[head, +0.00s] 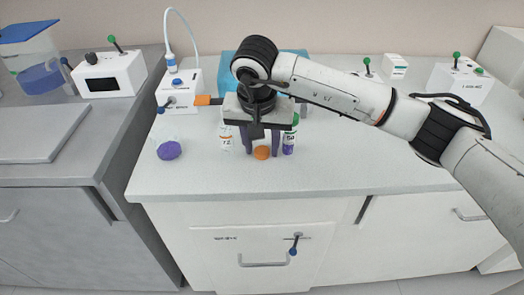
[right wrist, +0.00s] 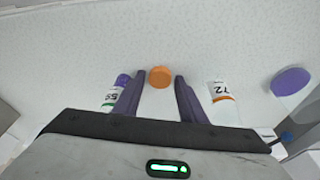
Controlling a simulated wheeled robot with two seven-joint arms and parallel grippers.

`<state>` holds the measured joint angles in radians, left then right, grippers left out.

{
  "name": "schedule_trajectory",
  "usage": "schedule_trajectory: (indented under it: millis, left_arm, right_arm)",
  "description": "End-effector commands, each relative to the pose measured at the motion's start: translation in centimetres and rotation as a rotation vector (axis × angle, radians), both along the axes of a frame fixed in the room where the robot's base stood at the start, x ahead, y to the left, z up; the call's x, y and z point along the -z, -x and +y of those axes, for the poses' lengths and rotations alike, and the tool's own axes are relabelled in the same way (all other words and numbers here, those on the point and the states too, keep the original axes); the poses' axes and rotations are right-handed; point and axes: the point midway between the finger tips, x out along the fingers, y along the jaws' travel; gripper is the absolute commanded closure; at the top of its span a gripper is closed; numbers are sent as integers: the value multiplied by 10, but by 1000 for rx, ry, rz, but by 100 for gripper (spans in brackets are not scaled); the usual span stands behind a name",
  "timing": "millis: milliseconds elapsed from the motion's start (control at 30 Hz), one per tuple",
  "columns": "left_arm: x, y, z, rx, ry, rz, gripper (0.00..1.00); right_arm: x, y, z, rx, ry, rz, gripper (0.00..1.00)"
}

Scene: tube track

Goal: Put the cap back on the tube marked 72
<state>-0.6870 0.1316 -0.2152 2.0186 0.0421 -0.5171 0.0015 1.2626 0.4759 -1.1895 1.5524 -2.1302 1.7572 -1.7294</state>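The orange cap (head: 262,153) lies on the white counter. In the right wrist view the orange cap (right wrist: 160,77) sits between and just beyond my fingertips, with gaps on both sides. My right gripper (head: 262,152) is open above it, its purple fingers pointing down; it also shows in the right wrist view (right wrist: 159,75). The tube marked 72 (head: 226,139) stands left of the gripper, with an orange band; its top is hidden behind the gripper. In the right wrist view the tube marked 72 (right wrist: 222,100) is right of the fingers. My left gripper is not in view.
A clear vessel with purple contents (head: 168,150) is at the left. White devices (head: 182,88) and a blue object (head: 228,63) stand behind. The front counter is clear.

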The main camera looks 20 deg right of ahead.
Motion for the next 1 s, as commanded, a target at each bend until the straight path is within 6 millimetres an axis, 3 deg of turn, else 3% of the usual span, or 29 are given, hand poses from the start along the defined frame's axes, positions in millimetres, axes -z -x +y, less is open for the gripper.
schedule_trajectory:
  millis: [100, 300, 767, 1000]
  left_arm:
    - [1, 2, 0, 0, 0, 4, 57]
    - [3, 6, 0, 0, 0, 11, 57]
    - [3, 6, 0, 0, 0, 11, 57]
    - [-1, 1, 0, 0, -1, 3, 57]
  right_arm:
    - [0, 0, 0, 0, 0, 0, 63]
    - [0, 0, 0, 0, 0, 0, 93]
    - [-6, 0, 0, 0, 0, 0, 93]
    - [-38, -1, 0, 0, 0, -5, 93]
